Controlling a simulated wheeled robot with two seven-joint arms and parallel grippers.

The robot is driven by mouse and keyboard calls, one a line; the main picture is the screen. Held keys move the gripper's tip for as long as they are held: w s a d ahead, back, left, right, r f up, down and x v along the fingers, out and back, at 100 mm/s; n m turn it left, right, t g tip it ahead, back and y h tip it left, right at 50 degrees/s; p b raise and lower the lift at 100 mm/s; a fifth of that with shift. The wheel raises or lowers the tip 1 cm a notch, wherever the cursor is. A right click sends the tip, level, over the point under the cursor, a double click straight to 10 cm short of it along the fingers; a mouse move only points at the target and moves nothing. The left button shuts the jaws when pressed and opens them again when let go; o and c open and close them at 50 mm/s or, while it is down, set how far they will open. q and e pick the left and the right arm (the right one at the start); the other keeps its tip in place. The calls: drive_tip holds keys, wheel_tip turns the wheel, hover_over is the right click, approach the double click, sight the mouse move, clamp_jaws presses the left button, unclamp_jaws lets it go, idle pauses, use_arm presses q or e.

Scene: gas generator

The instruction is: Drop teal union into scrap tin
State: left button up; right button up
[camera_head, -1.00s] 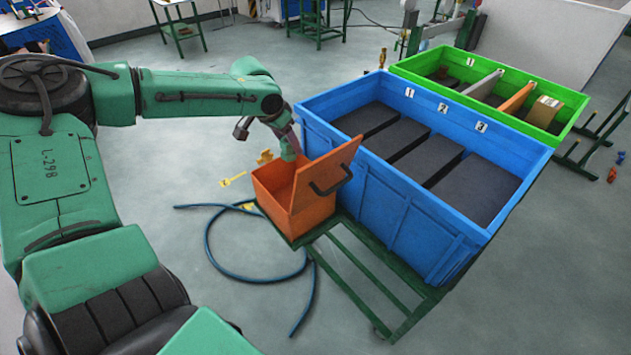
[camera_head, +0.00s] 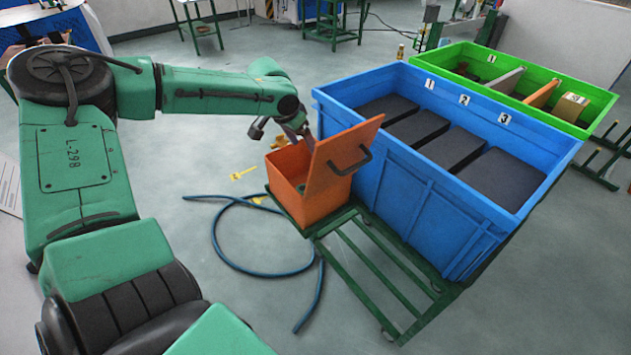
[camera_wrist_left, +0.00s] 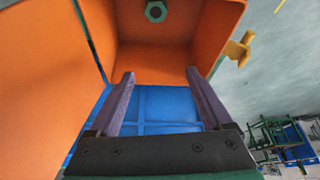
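The scrap tin is an orange box (camera_head: 325,206) with its lid (camera_head: 342,160) standing open on the right side. It also shows in the left wrist view (camera_wrist_left: 155,62). The teal union (camera_wrist_left: 155,11) lies inside the tin, seen as a small hexagonal ring at the top of the left wrist view. In the head view a small teal spot (camera_head: 300,188) shows inside the tin. My left gripper (camera_head: 303,140) is above the tin's opening. Its two fingers (camera_wrist_left: 160,75) are spread apart with nothing between them. My right gripper is not in view.
A blue crate (camera_head: 430,215) with dark blocks stands right of the tin, on a green frame (camera_head: 375,270). A green crate (camera_head: 560,118) is behind it. A blue hose (camera_head: 217,235) and a yellow piece (camera_head: 243,173) lie on the floor at left.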

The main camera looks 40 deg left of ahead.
use_arm(q)
drive_tip(key=v, duration=1.4)
drive_tip(key=shift+r+p, duration=0.25)
drive_tip(key=shift+p, duration=0.2)
